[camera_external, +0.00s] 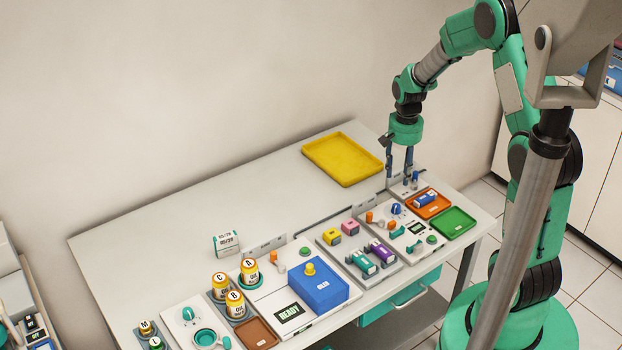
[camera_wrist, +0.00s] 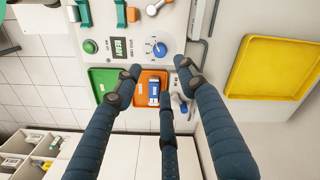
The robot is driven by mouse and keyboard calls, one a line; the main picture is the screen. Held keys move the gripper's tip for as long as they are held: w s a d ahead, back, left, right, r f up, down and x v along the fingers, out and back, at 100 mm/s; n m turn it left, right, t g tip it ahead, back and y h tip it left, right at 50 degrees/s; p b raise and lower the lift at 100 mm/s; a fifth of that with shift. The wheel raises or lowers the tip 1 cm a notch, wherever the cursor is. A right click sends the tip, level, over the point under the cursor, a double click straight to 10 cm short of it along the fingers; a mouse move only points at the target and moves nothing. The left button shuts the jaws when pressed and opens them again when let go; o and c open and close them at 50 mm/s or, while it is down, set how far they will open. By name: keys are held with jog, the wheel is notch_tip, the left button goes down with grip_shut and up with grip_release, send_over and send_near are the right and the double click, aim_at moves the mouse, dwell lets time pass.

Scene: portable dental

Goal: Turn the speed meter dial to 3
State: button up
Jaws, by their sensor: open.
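A blue dial (camera_external: 397,208) sits on the grey panel at the right end of the bench. It also shows in the wrist view (camera_wrist: 160,49), with small scale marks around it that are too small to read. My gripper (camera_external: 399,184) points down above the back of that panel, open and empty. In the wrist view, its dark fingers (camera_wrist: 158,72) are spread over the orange tray, with the dial just beyond the fingertips and not between them. No finger visibly touches the dial.
An orange tray (camera_external: 441,207) holds a blue-and-white item (camera_external: 425,199); a green tray (camera_external: 453,222) lies beside it. A display (camera_wrist: 122,48) and a green button (camera_wrist: 90,46) are near the dial. A yellow tray (camera_external: 343,159) lies at the back. Bench space left of it is clear.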

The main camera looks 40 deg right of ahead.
aim_at(397, 205)
notch_tip(397, 205, down, 13)
jog(key=shift+r+b, duration=0.1)
jog(key=shift+b, duration=1.1)
grip_shut()
